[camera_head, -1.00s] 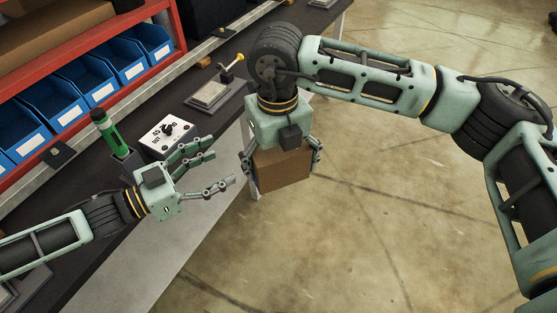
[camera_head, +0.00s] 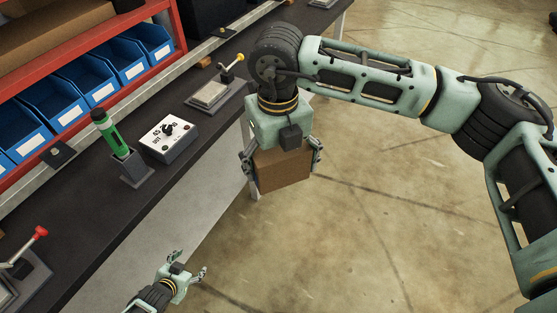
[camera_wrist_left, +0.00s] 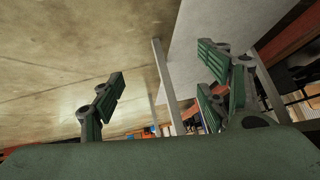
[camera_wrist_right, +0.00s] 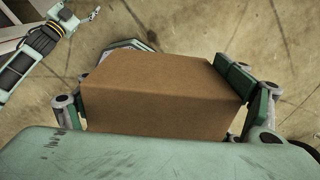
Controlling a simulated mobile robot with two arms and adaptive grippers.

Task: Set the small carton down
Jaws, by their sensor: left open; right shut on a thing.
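The small carton (camera_head: 283,171) is a plain brown box. My right gripper (camera_head: 281,160) is shut on it, with fingers on both sides, and holds it in the air off the bench's front edge, over the floor. The carton (camera_wrist_right: 160,92) fills the middle of the right wrist view between the fingers. My left gripper (camera_head: 188,272) is open and empty, low at the bottom of the head view, in front of the bench. Its spread fingers (camera_wrist_left: 165,90) show in the left wrist view with nothing between them.
The dark bench (camera_head: 112,207) carries a green cylinder in a holder (camera_head: 110,135), a white control box with a knob (camera_head: 168,138), a yellow-handled lever (camera_head: 226,78) and a red-knobbed lever (camera_head: 36,236). Blue bins (camera_head: 90,82) stand behind on a red rack. The floor (camera_head: 400,210) is clear.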

